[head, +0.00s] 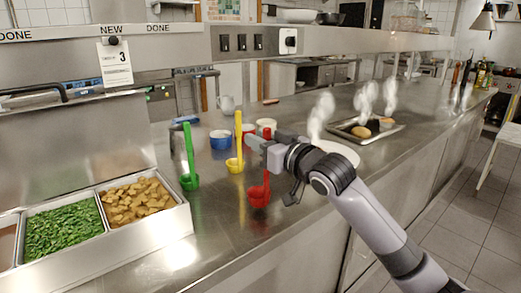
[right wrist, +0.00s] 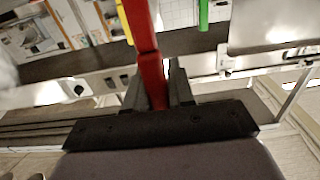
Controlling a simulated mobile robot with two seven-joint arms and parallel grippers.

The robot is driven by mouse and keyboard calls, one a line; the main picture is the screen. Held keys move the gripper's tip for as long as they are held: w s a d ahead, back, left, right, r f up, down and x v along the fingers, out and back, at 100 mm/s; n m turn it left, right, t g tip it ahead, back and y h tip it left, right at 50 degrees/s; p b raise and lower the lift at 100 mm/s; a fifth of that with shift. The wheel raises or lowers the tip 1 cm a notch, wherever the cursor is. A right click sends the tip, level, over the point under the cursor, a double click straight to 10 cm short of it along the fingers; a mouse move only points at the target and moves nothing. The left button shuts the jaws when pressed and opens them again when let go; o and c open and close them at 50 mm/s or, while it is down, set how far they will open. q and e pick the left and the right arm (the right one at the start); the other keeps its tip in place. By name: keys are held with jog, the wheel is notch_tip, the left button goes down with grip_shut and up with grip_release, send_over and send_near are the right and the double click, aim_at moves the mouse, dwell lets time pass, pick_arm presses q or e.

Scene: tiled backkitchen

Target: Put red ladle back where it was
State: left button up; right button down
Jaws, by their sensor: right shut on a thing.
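The red ladle (head: 259,196) hangs upright, cup down, by the counter's front part, right of the yellow ladle (head: 235,164) and the green ladle (head: 189,181). I cannot tell whether its cup touches the counter. My right gripper (head: 266,147) is shut on the red ladle's handle. In the right wrist view, the red handle (right wrist: 145,50) runs up from between the fingers of the gripper (right wrist: 160,85). Parts of the yellow ladle (right wrist: 124,20) and green ladle (right wrist: 203,15) show beyond it. My left gripper is out of view.
A blue container (head: 220,140) and red containers (head: 266,123) stand behind the ladles. A white round plate (head: 340,152) lies partly behind my right arm, before a steaming tray (head: 385,135). Food bins (head: 150,228) fill the left. The metal counter (head: 225,225) is bare in front.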

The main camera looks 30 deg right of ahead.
jog(key=shift+f, duration=0.9)
jog(key=c, duration=1)
grip_release()
jog(key=shift+f, duration=0.15)
jog(key=shift+o, duration=0.2)
jog(key=s+d+b, duration=0.1)
jog(key=s, duration=1.1)
